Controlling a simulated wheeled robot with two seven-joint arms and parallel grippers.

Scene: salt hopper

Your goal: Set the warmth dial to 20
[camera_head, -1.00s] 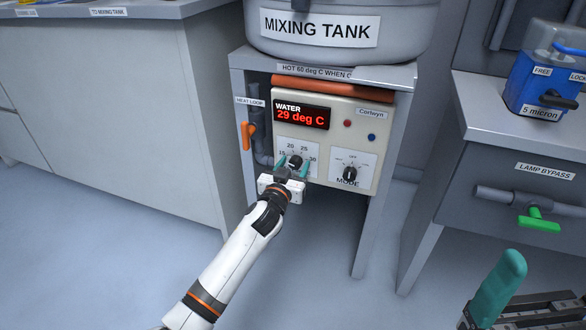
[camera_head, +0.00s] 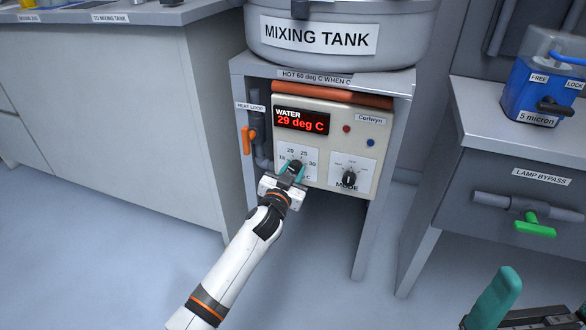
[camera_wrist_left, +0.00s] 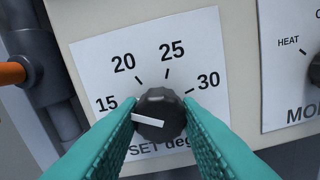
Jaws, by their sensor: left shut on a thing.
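The warmth dial (camera_head: 296,165) is a black knob on a white scale plate marked 15, 20, 25 and 30, low on the cream heater panel. In the left wrist view the dial (camera_wrist_left: 157,111) has a white pointer aimed left, near the 15 mark. My left gripper (camera_head: 293,171) is shut on the dial, with one teal finger on each side of it. In the left wrist view the fingers hide part of the lower scale. The red display (camera_head: 301,121) reads WATER 29 deg C. My right gripper (camera_head: 497,297) shows only partly at bottom right, with one teal finger in view.
The black MODE knob (camera_head: 348,178) is just right of the dial. An orange valve handle (camera_head: 249,139) on a grey pipe is to the left. The mixing tank (camera_head: 400,35) stands above. A green LAMP BYPASS handle (camera_head: 535,229) is at right. The floor in front is clear.

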